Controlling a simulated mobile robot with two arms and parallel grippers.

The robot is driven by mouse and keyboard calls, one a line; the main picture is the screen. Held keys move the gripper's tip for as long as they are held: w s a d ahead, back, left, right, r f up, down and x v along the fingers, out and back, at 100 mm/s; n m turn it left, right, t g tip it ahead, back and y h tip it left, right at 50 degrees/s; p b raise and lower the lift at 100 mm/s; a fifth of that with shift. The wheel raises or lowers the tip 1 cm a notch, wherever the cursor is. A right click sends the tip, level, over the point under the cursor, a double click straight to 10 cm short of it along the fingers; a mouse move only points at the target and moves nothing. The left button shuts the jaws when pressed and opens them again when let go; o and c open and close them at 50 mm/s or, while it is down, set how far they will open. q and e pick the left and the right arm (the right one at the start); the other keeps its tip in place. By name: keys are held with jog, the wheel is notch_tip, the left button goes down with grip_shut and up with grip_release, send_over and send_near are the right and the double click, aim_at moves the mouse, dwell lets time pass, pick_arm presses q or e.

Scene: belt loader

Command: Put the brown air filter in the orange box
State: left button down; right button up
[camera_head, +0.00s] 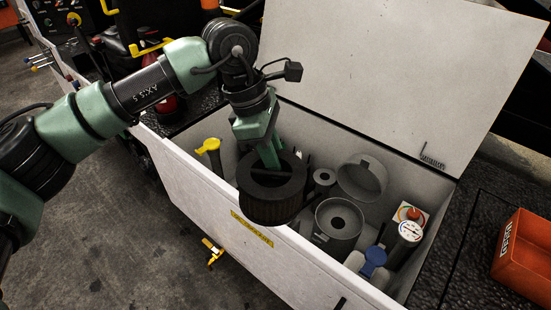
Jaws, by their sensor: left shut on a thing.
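A dark brown, ring-shaped air filter (268,207) is in the middle of the head view, above the front wall of an open white bin. My left gripper (270,163) points down and is shut on the filter's near-top rim area; the exact finger contact is partly hidden. The filter hangs roughly upright with its open hole showing. My right gripper is not in view.
The white bin (262,240) has a raised lid (375,75) behind. Inside are a grey round housing (339,222), a grey cup (362,177), a gauge (409,231) and a blue-capped bottle (374,258). A yellow-topped item (208,147) stands at the left.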

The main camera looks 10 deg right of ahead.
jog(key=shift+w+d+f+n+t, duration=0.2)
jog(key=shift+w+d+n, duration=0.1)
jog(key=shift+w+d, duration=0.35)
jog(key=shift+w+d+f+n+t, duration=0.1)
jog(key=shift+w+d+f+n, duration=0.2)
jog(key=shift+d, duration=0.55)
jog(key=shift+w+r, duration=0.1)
